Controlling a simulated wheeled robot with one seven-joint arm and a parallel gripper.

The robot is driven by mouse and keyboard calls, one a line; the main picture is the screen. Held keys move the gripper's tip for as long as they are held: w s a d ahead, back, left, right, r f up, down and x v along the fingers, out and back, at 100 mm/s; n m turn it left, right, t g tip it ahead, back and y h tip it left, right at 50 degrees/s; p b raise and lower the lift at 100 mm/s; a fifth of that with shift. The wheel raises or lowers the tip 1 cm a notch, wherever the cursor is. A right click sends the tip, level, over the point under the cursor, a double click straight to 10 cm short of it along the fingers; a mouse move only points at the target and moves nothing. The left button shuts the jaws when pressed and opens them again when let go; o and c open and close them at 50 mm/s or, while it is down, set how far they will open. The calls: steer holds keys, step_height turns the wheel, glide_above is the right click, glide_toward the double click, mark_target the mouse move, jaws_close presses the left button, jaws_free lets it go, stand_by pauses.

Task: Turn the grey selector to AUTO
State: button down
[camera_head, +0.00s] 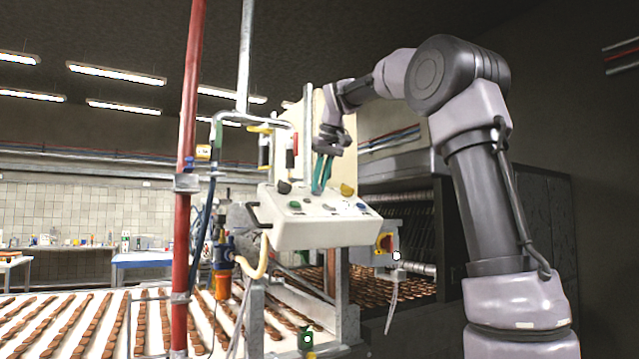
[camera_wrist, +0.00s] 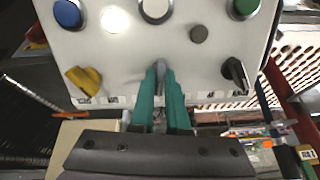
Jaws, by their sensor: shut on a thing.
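A white control box (camera_head: 318,232) stands in the middle of the head view, and its sloped face (camera_wrist: 110,60) fills the upper wrist view. My gripper (camera_head: 320,188) reaches down to this face from behind. In the wrist view its two green fingers (camera_wrist: 162,88) are close together and shut on the grey selector (camera_wrist: 161,69), of which only a small part shows between the tips. The fingers hide most of the selector, and I cannot tell which way it points. Small labels line the panel edge near the fingers, too blurred to read.
A yellow selector (camera_wrist: 84,80) and a black selector (camera_wrist: 236,72) flank my fingers. Blue (camera_wrist: 68,13), silver-rimmed white (camera_wrist: 155,9) and green (camera_wrist: 243,7) buttons line the panel beyond. A red pole (camera_head: 186,130) stands left of the box; a conveyor with brown biscuits (camera_head: 60,325) runs below.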

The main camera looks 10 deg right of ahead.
steer(key=shift+m, duration=2.1)
steer(key=shift+y, duration=0.3)
steer(key=c, duration=0.9)
jaws_free()
steer(key=v, duration=1.1)
